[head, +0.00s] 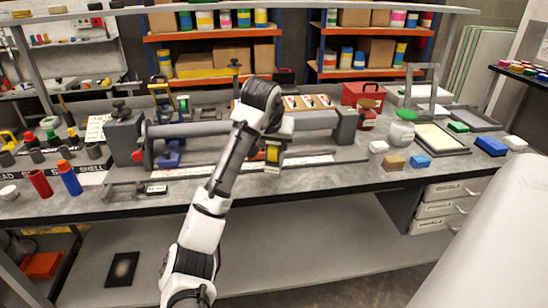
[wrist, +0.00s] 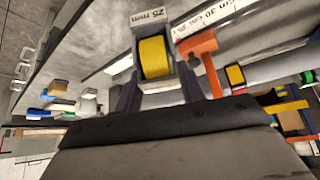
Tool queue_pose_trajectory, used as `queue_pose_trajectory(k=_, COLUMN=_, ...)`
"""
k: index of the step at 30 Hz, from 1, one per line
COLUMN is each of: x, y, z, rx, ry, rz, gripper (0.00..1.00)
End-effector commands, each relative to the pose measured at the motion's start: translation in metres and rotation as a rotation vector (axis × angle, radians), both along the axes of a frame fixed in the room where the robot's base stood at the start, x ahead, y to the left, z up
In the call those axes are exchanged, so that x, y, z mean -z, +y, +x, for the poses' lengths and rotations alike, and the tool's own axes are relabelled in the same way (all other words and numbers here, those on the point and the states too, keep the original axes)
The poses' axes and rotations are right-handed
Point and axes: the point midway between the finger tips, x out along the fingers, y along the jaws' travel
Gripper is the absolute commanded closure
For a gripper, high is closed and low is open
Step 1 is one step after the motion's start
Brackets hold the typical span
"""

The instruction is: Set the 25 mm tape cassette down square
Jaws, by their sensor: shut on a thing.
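The 25 mm tape cassette is a grey holder (wrist: 181,77) with a yellow tape roll (wrist: 154,58) and a white "25 mm" label (wrist: 148,17). My gripper (wrist: 158,90) is shut on it, with dark fingers on both sides. In the head view the cassette shows its yellow roll (head: 272,154) below my wrist, in front of the long grey bar. My gripper there is mostly hidden by my arm. I cannot tell whether the cassette touches the bench or hangs above it.
An orange-red T-shaped part (wrist: 204,62) is close beside the cassette. A long grey bar (head: 185,130) crosses the bench behind a white strip (head: 220,169). A red bottle (head: 40,183) and blue bottle (head: 69,178) stand left; small blocks (head: 393,163) lie right.

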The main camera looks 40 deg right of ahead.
Motion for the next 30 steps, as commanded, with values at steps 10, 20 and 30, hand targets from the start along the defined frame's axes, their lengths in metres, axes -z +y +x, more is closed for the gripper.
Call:
queue_pose_trajectory(k=10, x=0.034, y=0.001, z=0.001, rx=-0.002, ry=0.001, rz=0.001, gripper=0.85)
queue_pose_trajectory(k=20, x=0.051, y=0.0, z=0.0, rx=0.0, ry=-0.001, rz=-0.002, gripper=0.85)
queue_pose_trajectory(k=30, x=0.054, y=0.0, z=0.0, rx=0.0, ry=-0.001, rz=-0.001, gripper=0.39)
